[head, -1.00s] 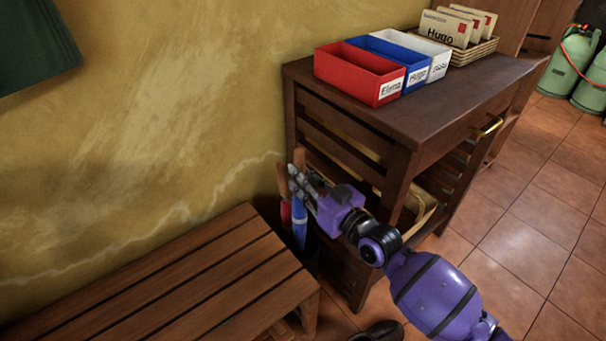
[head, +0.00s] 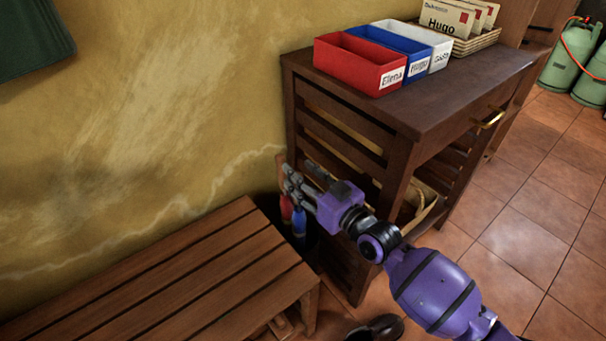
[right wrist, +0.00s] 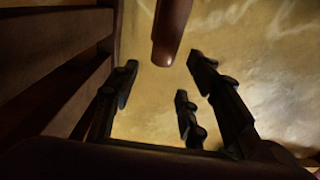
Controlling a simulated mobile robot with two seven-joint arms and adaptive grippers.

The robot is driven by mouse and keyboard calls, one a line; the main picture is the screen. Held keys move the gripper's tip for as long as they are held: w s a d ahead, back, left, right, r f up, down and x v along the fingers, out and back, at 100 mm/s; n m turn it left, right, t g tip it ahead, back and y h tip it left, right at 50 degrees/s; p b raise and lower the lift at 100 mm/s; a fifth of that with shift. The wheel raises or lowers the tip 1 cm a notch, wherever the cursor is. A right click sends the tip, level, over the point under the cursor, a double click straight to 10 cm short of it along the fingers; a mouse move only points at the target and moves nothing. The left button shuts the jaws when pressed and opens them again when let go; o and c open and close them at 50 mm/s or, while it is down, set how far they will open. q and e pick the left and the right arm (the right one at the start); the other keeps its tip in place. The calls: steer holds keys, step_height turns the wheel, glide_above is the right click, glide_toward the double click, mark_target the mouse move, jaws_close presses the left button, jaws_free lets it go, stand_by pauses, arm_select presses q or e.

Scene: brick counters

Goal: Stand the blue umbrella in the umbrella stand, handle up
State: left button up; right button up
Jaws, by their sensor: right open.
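The blue umbrella (head: 299,223) is upright beside a red umbrella (head: 286,210), in the dark gap between bench and cabinet. Its lower part goes into a dark shape there, which appears to be the umbrella stand (head: 311,244); its rim is hard to make out. My right gripper (head: 288,180) is open at the height of the handles and hides the blue umbrella's top. One brown handle (head: 281,163) shows behind the fingers. In the right wrist view a brown handle (right wrist: 171,35) lies beyond the open fingers (right wrist: 160,100). My left gripper is not in view.
A slatted wooden bench (head: 180,275) is at left. A dark wooden cabinet (head: 440,105) stands close to my right arm, with red, blue and white boxes (head: 360,62) on top. A dark shoe (head: 376,329) lies on the floor. The yellow wall (head: 150,120) is behind.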

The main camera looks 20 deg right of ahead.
steer(key=shift+f, duration=0.1)
steer(key=v, duration=1.2)
stand_by(0.5)
